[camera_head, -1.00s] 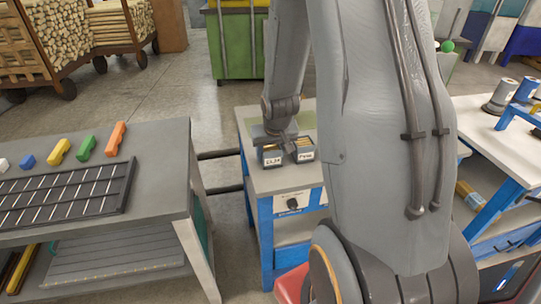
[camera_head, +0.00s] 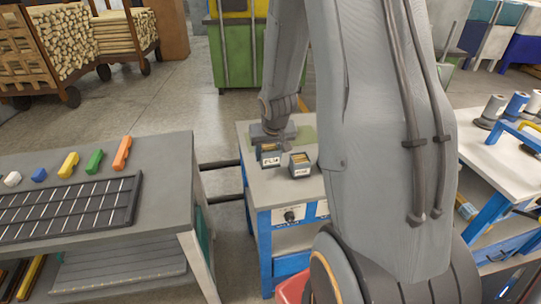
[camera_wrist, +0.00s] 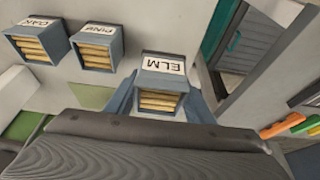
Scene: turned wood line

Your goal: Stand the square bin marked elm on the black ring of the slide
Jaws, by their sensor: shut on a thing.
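The square bin marked ELM (camera_wrist: 163,83) is a small blue-grey box with a white label and light wood pieces inside. My gripper (camera_wrist: 162,100) is shut on it, one finger at each side. In the head view, my gripper (camera_head: 270,142) holds the bin (camera_head: 270,158) over the small blue-framed table (camera_head: 285,190), seemingly just above its top. The gripper's fingers are hardly visible there. I cannot make out the slide or its black ring in either view.
Bins marked PINE (camera_wrist: 97,47) and OAK (camera_wrist: 38,42) stand beside the held bin; PINE also shows in the head view (camera_head: 300,168). A grey bench (camera_head: 160,190) with a black slotted tray (camera_head: 132,200) and several coloured blocks stands left, across a gap.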

